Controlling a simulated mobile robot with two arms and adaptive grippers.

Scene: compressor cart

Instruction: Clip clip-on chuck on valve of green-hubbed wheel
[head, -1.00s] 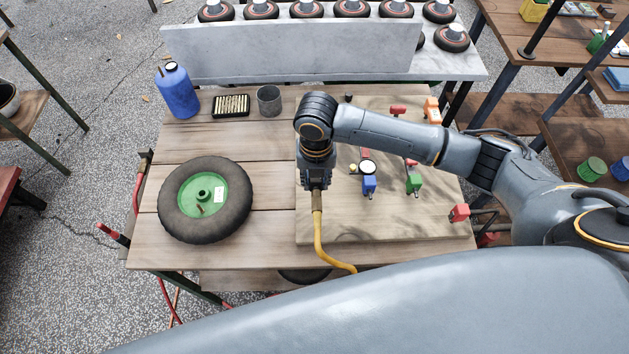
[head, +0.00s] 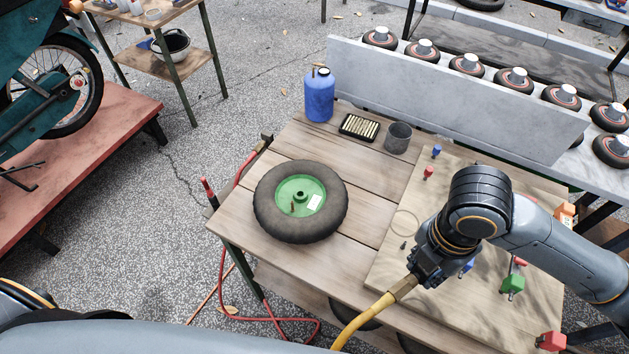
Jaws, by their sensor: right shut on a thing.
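The green-hubbed wheel (head: 332,216) lies flat on the wooden cart top, with its black tyre around a green hub (head: 318,187). A small brownish stem, probably the valve, stands in the hub near a white label. My right gripper (head: 425,275) is to the right of the wheel, over the pale board, and apart from the wheel. It is shut on the end of a yellow hose (head: 362,318) with a brass fitting (head: 404,287). The chuck itself is mostly hidden by the gripper. My left gripper is not in view.
A blue bottle (head: 319,97), a tray of small brass pieces (head: 359,127) and a grey cup (head: 397,138) stand behind the wheel. The pale board (head: 385,262) carries coloured valves, including a green one (head: 513,284). The planks around the wheel are clear.

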